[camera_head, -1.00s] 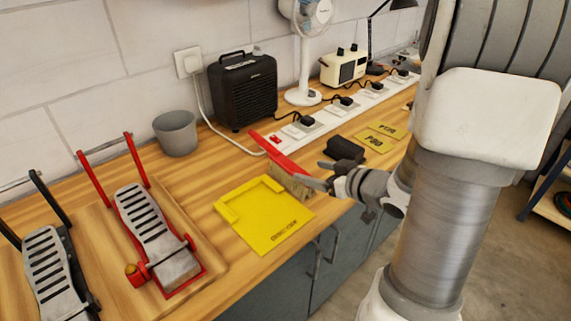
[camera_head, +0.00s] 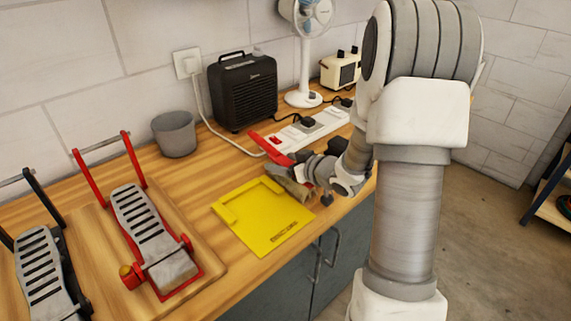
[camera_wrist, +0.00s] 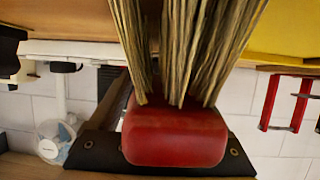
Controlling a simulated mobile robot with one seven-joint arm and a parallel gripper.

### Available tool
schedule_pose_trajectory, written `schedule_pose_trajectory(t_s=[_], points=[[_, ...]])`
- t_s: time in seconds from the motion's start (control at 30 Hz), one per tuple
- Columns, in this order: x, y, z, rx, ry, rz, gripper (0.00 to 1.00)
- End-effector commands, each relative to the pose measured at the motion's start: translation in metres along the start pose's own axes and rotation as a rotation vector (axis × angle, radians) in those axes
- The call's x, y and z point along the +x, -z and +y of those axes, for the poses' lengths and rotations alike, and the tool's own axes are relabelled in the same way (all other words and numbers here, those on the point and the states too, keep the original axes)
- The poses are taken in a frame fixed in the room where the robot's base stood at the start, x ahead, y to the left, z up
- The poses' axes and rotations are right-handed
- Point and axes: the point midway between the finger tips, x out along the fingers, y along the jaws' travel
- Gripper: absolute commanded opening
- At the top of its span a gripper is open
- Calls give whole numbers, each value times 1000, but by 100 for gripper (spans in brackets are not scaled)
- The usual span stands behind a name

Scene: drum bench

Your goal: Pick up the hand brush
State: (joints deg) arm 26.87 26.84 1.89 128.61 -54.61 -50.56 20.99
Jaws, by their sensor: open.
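The hand brush has a red handle (camera_head: 270,149) and pale bristles (camera_head: 291,184). It lies at the back right edge of the yellow plate on the bench. In the wrist view its red end (camera_wrist: 175,137) and bristles (camera_wrist: 183,45) fill the middle, very close to the camera. My gripper (camera_head: 292,168) is open and right at the brush, covering part of its handle. A dark gripper part shows behind the red end in the wrist view. I cannot tell whether the jaws touch the brush.
A yellow plate (camera_head: 262,222) lies in front of the brush. A power strip (camera_head: 310,130) and a black heater (camera_head: 243,92) stand behind. A grey cup (camera_head: 175,134) and a red-framed pedal (camera_head: 150,225) are to the left. The bench's front edge is close to my arm.

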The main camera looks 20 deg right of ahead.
Motion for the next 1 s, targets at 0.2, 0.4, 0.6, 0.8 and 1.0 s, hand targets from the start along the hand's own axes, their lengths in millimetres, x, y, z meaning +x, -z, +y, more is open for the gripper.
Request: schedule_pose_trajectory(t_s=[0.2,0.4,0.6,0.8,1.0], points=[[0,0,0,0,0,0,71],[0,0,0,0,0,0,35],[0,0,0,0,0,0,0],[-1,1,0,-1,0,2,0],[-1,2,0,-1,0,2,0]])
